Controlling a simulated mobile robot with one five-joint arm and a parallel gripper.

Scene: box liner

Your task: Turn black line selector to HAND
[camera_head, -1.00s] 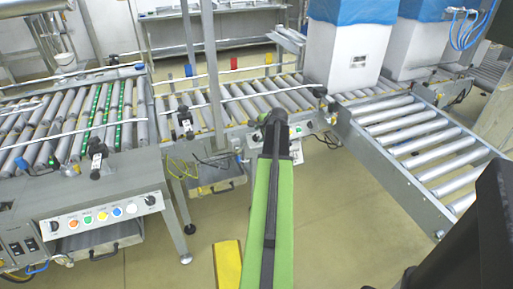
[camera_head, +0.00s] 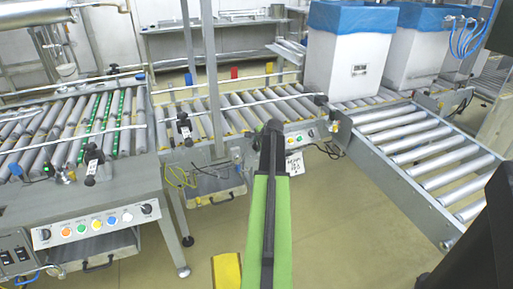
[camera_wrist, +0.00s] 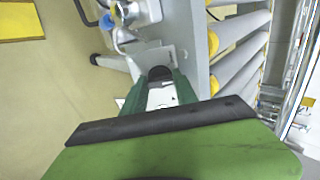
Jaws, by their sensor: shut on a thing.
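The black line selector (camera_wrist: 159,72) shows in the wrist view as a dark round knob by the grey conveyor frame. The dark green fingers of my gripper (camera_wrist: 160,86) are shut on it, one on each side. White label or panel pieces show between the fingers. In the head view, my green arm reaches forward and my gripper (camera_head: 272,130) is at the left end of the small control panel (camera_head: 300,139) on the middle conveyor. My gripper hides the selector there. The angle the selector points to cannot be read.
A white tag (camera_head: 294,163) hangs below the panel, right of my gripper. A roller conveyor (camera_head: 425,150) stands at the right. Another button panel (camera_head: 97,224) is at the front left. White boxes with blue liners (camera_head: 348,55) stand behind. The floor between is clear.

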